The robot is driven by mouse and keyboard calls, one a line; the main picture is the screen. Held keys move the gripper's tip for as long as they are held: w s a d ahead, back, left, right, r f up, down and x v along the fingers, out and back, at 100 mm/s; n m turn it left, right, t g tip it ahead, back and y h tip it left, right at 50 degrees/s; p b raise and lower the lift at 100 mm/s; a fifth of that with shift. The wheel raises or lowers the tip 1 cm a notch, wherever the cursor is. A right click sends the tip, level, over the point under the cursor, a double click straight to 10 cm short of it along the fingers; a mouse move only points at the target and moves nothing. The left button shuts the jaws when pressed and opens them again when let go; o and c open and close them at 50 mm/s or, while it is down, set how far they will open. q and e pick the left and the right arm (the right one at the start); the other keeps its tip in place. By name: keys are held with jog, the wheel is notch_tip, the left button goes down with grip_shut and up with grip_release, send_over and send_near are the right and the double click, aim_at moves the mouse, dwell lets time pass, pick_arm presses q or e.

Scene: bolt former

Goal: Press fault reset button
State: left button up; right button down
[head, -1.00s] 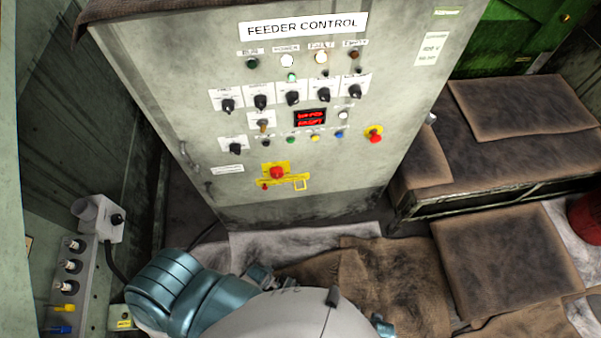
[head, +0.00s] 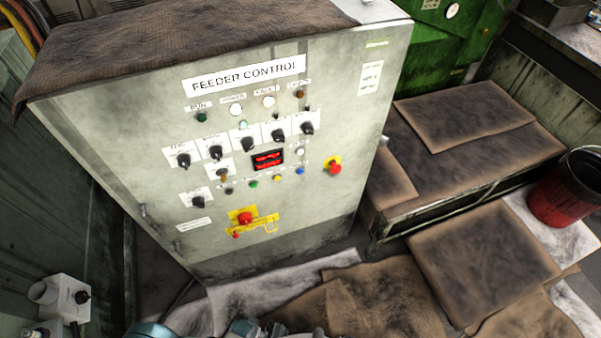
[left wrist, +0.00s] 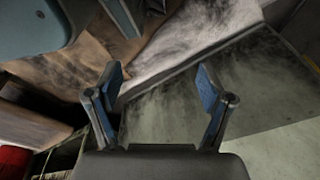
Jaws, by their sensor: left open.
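The feeder control cabinet (head: 130,130) stands ahead of me, its front panel full of lamps, knobs and buttons. A row of small buttons includes a green button (head: 253,184), a yellow button (head: 277,178) and a blue button (head: 299,171). Their labels are too small to read, so I cannot tell which is the fault reset. A red display (head: 267,159) is lit above them. My left gripper (left wrist: 160,82) is open and empty in the left wrist view, near the cabinet's lower part (left wrist: 255,85), away from the buttons. My right gripper is not in view.
Red mushroom buttons stand right of the row (head: 334,168) and below it (head: 246,218). A grey switch box (head: 62,298) is at lower left. A low bench (head: 460,190) and a red bucket (head: 563,190) are at right. Cloths (head: 385,295) cover the floor.

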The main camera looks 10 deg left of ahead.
pick_arm(q)
grip_shut()
dwell(1.1)
